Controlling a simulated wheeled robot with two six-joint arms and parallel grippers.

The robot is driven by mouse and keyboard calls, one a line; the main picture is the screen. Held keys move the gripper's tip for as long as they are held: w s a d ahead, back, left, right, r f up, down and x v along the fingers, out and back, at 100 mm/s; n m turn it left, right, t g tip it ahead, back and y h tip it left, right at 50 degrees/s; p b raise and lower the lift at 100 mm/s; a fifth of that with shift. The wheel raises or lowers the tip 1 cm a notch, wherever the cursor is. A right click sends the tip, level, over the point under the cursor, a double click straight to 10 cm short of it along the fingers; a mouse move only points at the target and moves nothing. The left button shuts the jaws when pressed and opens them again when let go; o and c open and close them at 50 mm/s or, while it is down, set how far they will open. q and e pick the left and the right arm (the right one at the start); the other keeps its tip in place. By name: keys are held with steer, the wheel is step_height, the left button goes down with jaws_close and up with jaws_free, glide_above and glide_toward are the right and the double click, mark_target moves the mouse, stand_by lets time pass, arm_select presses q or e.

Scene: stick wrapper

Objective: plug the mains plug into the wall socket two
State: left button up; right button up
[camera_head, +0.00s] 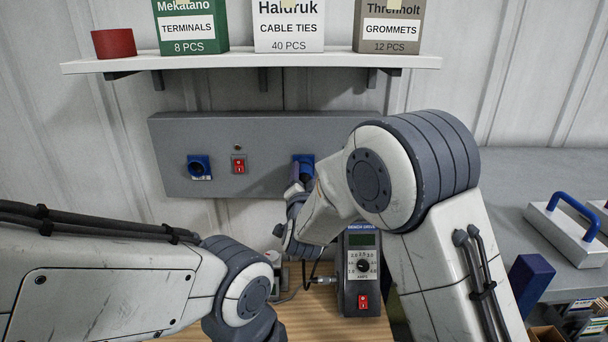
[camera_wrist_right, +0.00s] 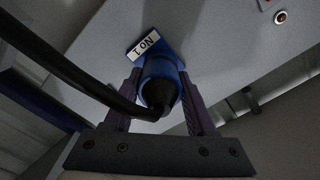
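The grey wall panel (camera_head: 270,133) carries a blue socket at the left (camera_head: 200,167) and another at the right (camera_head: 305,160). My right gripper (camera_head: 298,188) is at the right-hand socket, and my arm partly covers it. In the right wrist view its fingertips (camera_wrist_right: 160,78) close on both sides of the blue plug (camera_wrist_right: 148,68), with its black cable end (camera_wrist_right: 159,95) towards me. The plug lines up with a blue socket plate (camera_wrist_right: 172,52) whose label seems to read "No 1". How far in it sits is hidden. My left gripper is out of view.
A red switch (camera_head: 239,164) lies between the sockets. Below stands a grey meter box (camera_head: 362,292) on the wooden bench. A shelf (camera_head: 250,61) with boxes hangs above. A grey tool with a blue handle (camera_head: 567,232) lies at the right. The black cable (camera_wrist_right: 75,75) trails across the wrist view.

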jaws_close()
steer(key=shift+s, duration=0.15)
steer(key=shift+s+b, duration=0.5)
steer(key=shift+s, duration=0.65)
steer(key=shift+s, duration=0.1)
steer(key=s+b, duration=0.1)
steer(key=s, duration=0.3)
steer(key=shift+b, duration=0.3)
steer(key=shift+d+f, duration=0.1)
